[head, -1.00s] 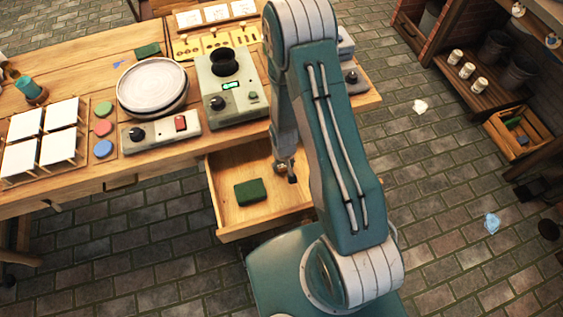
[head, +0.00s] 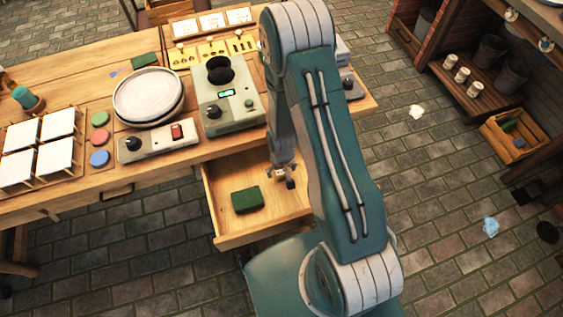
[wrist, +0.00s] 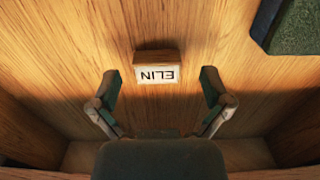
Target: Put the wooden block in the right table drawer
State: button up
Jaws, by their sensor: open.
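The right table drawer (head: 224,223) is pulled open under the table's front. The wooden block (wrist: 157,58), with a pale end label reading ELIN upside down, lies on the drawer's wooden floor in the wrist view. My gripper (wrist: 159,88) is open and empty over the drawer, with one finger on each side of the picture and the block between and just beyond the fingertips, apart from both. In the head view my gripper (head: 284,177) is at the drawer's right part, and the block cannot be made out there.
A dark green pad (head: 247,200) lies in the drawer; it shows at the upper right of the wrist view (wrist: 298,25). Above the drawer, the tabletop holds a grey device (head: 228,100), a control box (head: 158,143) and stacked plates (head: 148,93).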

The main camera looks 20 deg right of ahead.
notch_tip(320, 180, up, 12)
jog(key=f, duration=0.1)
notch_tip(320, 180, up, 20)
jog(key=t, duration=0.3)
send_over(281, 173)
jog(key=s, duration=0.2)
jog(key=s+r+t, duration=0.2)
jog(key=s+r, duration=1)
jog(key=r, duration=0.1)
jog(key=shift+t, duration=0.3)
jog(key=shift+s+d, duration=0.1)
jog(key=shift+s, duration=0.05)
